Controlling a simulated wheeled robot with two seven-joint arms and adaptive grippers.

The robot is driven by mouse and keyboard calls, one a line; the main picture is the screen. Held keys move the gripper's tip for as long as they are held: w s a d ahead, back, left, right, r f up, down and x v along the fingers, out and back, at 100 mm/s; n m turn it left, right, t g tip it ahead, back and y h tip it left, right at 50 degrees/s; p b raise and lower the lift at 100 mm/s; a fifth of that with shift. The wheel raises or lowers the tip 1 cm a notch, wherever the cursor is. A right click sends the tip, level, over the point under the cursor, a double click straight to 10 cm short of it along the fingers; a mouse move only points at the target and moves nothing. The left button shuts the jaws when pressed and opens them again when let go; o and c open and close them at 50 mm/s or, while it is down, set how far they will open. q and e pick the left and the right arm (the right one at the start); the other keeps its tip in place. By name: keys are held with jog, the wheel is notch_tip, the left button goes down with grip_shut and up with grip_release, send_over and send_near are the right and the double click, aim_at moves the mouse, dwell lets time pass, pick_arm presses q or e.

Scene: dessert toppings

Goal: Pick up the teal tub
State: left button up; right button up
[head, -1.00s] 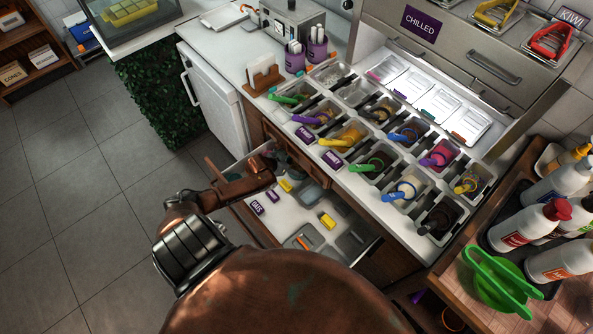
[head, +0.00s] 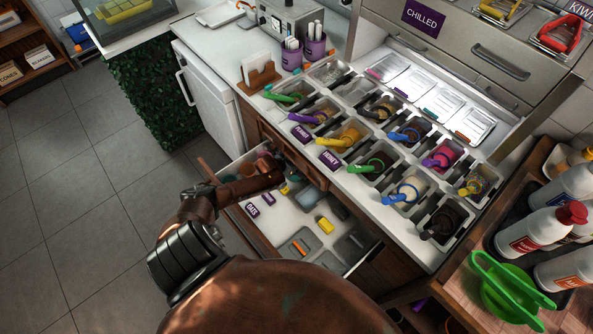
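My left arm reaches over an open white drawer (head: 285,215) under the counter. Its gripper (head: 274,168) is at the drawer's back part, close to the counter front. A small, dim teal-green shape (head: 297,182) shows beside the gripper and may be the teal tub; the arm and shadow hide most of it. I cannot make out the fingers well enough to tell whether they are open or shut, or whether they touch it. My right gripper is not in view.
The floor at the left is clear.

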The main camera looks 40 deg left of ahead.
pick_arm(q)
jog(key=shift+c, duration=0.6)
jog(key=c, duration=1.3)
